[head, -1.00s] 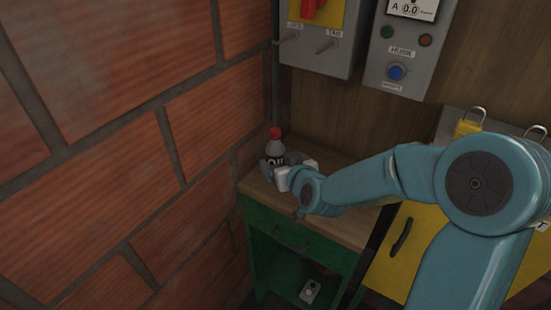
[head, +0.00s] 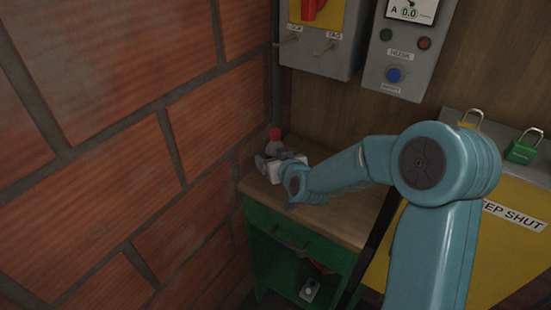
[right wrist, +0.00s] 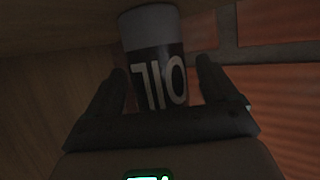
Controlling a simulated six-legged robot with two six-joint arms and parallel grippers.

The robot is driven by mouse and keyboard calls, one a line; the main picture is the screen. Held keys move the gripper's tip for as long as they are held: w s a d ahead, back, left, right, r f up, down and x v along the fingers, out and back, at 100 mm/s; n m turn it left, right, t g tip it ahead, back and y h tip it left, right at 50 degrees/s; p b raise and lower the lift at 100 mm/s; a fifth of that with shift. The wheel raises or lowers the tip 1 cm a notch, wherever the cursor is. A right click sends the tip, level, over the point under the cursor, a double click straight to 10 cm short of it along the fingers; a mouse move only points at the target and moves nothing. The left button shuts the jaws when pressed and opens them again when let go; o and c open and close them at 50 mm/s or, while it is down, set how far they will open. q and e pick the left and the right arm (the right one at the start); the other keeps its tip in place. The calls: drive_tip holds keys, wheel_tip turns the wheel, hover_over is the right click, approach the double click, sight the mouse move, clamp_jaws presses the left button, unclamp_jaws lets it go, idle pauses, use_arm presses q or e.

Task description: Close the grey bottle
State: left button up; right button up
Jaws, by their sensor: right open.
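The grey bottle (head: 273,146) stands upright at the back left of the wooden bench top, near the brick wall. Its red cap (head: 275,133) shows on top; I cannot tell how tight it sits. My right gripper (head: 266,161) is open at the bottle and hides its lower part. In the right wrist view the bottle (right wrist: 152,60) appears upside down, its dark OIL label between the two open fingers (right wrist: 160,72). Gaps show beside it, and its cap is out of that view. My left gripper is not in view.
The bench top (head: 345,220) is clear to the right of the gripper, above a green cabinet (head: 295,245). The brick wall (head: 130,150) is close on the left. Control boxes (head: 400,50) hang above, and a padlocked yellow cabinet (head: 515,240) stands right.

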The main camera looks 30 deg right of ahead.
sight(276, 131)
drive_tip(key=shift+w, duration=0.1)
drive_tip(key=c, duration=1.3)
wheel_tip(276, 131, up, 10)
drive_tip(key=shift+r+p, duration=0.1)
drive_tip(key=shift+p, duration=0.95)
drive_tip(key=o, duration=0.7)
drive_tip(key=c, duration=0.9)
